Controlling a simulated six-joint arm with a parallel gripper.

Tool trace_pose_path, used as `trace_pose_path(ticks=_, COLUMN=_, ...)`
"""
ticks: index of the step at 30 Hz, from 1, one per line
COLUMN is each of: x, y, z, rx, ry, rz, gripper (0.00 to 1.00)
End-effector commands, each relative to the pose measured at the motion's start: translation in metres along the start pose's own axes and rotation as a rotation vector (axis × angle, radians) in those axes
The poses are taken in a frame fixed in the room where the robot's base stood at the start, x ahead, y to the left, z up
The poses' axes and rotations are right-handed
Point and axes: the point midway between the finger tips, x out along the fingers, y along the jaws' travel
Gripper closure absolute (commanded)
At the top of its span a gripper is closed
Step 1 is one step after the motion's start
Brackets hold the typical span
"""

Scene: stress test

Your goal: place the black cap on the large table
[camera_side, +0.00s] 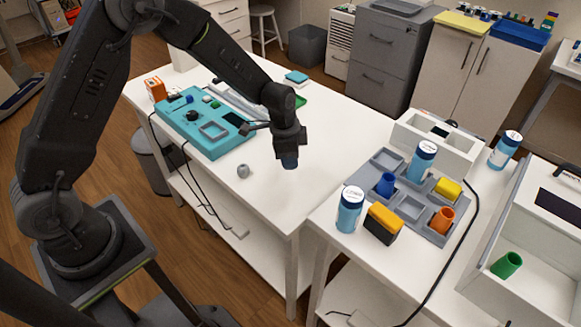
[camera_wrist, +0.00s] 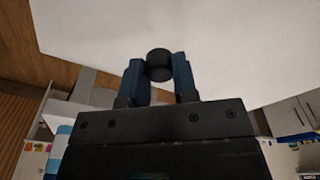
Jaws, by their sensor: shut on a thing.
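My gripper (camera_side: 289,162) points down over the front right part of the large white table (camera_side: 265,205), above its top. Its blue fingers are closed on the black cap (camera_wrist: 159,57), which is a short dark cylinder. The wrist view shows the cap between the two fingertips, with the white tabletop behind it. In the side view the cap is not clearly visible. How far the cap is from the tabletop is hard to tell.
A teal box (camera_side: 209,146), an orange box (camera_side: 155,89) and a small grey round object (camera_side: 243,171) are on the large table. A second table at right holds a grey compartment tray (camera_side: 411,207) and several blue-white bottles. Bare tabletop surrounds my gripper.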

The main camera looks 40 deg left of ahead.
Motion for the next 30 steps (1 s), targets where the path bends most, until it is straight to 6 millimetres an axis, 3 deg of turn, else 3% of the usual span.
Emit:
trace_pose_path(ticks=5, x=0.009, y=0.002, z=-0.003, rx=0.0, ry=-0.001, rz=0.001, gripper=0.95)
trace_pose_path(ticks=12, x=0.041, y=0.002, z=0.002, rx=-0.001, ry=-0.002, rz=0.002, gripper=0.95)
trace_pose_path(ticks=23, x=0.045, y=0.001, z=0.002, rx=0.0, ry=0.0, rz=0.0, gripper=0.95)
trace_pose_path(ticks=24, x=0.045, y=0.001, z=0.002, rx=0.0, ry=0.0, rz=-0.001, gripper=0.72)
trace_pose_path(ticks=30, x=0.045, y=0.001, z=0.002, rx=0.0, ry=0.0, rz=0.0, gripper=0.53)
